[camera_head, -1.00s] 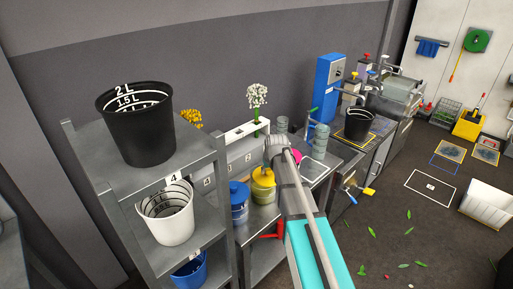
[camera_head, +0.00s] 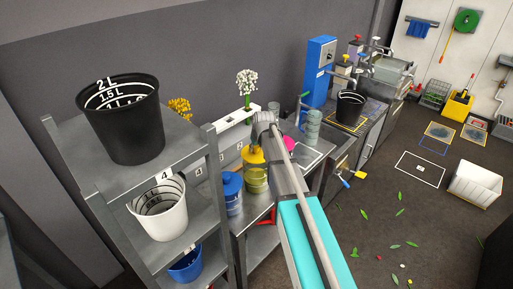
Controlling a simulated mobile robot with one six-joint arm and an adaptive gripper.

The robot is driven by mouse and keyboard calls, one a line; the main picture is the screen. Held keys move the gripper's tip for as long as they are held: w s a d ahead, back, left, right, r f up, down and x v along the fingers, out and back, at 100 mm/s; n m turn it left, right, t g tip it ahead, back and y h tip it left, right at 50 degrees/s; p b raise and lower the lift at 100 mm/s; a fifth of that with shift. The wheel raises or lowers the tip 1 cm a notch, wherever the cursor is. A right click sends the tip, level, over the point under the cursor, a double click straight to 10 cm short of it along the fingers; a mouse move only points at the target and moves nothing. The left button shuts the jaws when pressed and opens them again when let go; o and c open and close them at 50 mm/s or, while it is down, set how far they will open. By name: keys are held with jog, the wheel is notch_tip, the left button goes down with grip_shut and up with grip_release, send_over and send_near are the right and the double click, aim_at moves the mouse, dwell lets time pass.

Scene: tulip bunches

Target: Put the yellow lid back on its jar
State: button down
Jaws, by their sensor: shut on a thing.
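The yellow lid (camera_head: 253,156) is at the counter near the wall, just above a glass jar (camera_head: 256,183) with yellowish bands. I cannot tell whether a narrow gap parts lid and jar. My gripper (camera_head: 255,146) is at the top of the lid and shut on it. My wrist and arm hide most of the fingers and part of the lid's right side.
A blue-lidded jar (camera_head: 232,194) stands just left of the yellow-lidded one. A pink object (camera_head: 290,143) and stacked glass jars (camera_head: 312,125) are to the right. A grey shelf with a black bucket (camera_head: 124,128) and white bucket (camera_head: 160,212) stands at left.

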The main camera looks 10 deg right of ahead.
jog(key=shift+f+b, duration=2)
jog(key=shift+f, duration=0.05)
jog(key=shift+s, duration=0.1)
jog(key=shift+c, duration=1.2)
grip_release()
jog(key=shift+f, duration=0.1)
jog(key=shift+r+p, duration=3)
jog(key=shift+r, duration=0.05)
jog(key=s+f+m+g+h, duration=0.1)
jog(key=s+g, duration=0.3)
jog(key=s, duration=2.5)
jog(key=shift+f+m, duration=0.25)
jog(key=shift+m, duration=0.45)
